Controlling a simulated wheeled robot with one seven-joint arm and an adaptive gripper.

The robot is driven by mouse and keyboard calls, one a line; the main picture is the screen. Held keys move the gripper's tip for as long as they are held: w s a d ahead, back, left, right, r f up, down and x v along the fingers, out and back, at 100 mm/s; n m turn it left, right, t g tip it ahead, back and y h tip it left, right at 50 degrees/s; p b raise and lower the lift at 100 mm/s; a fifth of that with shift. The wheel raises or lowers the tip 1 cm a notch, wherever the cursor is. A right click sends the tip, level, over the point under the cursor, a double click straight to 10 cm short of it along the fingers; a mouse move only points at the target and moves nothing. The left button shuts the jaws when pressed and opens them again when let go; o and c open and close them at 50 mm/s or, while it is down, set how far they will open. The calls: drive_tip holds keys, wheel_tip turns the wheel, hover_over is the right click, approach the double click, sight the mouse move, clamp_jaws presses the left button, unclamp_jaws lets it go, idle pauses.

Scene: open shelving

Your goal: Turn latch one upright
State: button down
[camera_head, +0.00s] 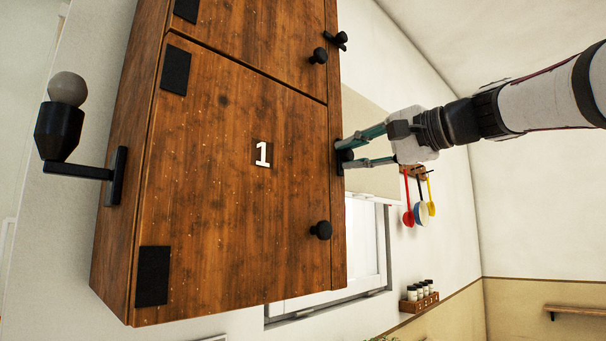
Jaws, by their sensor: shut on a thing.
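The wooden cabinet door marked 1 (220,165) fills the left middle of the head view and is closed. A small black latch (346,156) sits on the frame strip at the door's right edge. My gripper (345,151) reaches in from the right, and its two teal fingers are closed about this latch. The fingertips hide part of the latch, so I cannot tell its exact angle. A round black knob (321,230) stands on door 1, below the latch in the picture and apart from my gripper.
A second door (265,35) above has its own knob (319,55) and black latch (341,41). A black bracket with a grey ball (68,88) juts from the cabinet's left side. Hanging utensils (420,210) and a jar rack (419,299) are on the wall beyond.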

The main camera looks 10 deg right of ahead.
idle(0.4)
drive_tip(key=c, duration=1.4)
unclamp_jaws()
drive_tip(key=shift+s, duration=0.1)
drive_tip(key=v, duration=1.1)
drive_tip(key=shift+s+d+f, duration=0.1)
drive_tip(key=shift+s+d, duration=0.15)
drive_tip(key=shift+s, duration=0.05)
